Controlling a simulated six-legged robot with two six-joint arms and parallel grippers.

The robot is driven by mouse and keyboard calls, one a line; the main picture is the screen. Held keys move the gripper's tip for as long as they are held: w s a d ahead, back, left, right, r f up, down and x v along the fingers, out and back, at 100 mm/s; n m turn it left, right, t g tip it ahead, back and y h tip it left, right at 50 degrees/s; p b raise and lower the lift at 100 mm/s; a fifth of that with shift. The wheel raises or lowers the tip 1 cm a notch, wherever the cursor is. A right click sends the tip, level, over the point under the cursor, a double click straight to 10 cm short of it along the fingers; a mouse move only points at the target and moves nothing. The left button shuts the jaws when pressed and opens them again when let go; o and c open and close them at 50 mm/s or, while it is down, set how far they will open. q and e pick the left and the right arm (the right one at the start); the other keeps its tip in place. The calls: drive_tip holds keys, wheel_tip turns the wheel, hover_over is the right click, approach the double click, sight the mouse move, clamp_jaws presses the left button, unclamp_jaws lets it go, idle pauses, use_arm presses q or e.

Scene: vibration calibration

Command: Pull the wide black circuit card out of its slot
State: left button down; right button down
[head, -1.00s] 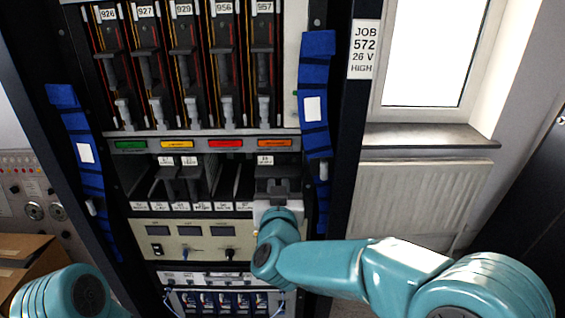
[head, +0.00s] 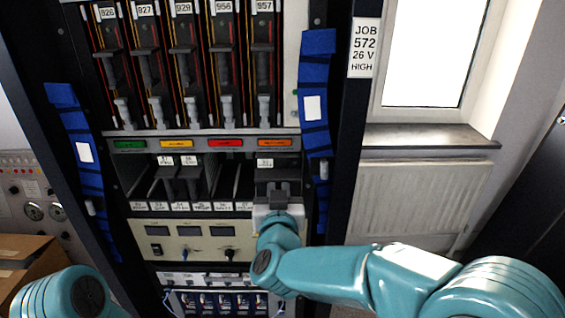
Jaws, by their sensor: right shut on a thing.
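The wide black circuit card (head: 265,174) is in the rightmost slot of the middle row of the rack, below the orange label. A small white label sits on its upper front. My right gripper (head: 279,190) is shut on the front of the card, and its wrist hides the card's lower part. The card still appears to be in the slot; how far out it stands is hard to tell. Only a teal joint of my left arm shows at the lower left, and its gripper is out of view.
Other black cards (head: 178,183) stand in the same row to the left. Upright cards (head: 185,70) fill the row above. Blue straps (head: 316,90) hang on both rack posts. A panel with switches (head: 190,240) lies below. A cardboard box (head: 22,262) is at lower left.

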drive_tip(key=shift+s+r+b, duration=0.15)
drive_tip(key=shift+s, duration=0.6)
drive_tip(key=shift+s+r+b, duration=0.1)
drive_tip(key=shift+s+b, duration=0.05)
drive_tip(key=shift+s, duration=0.65)
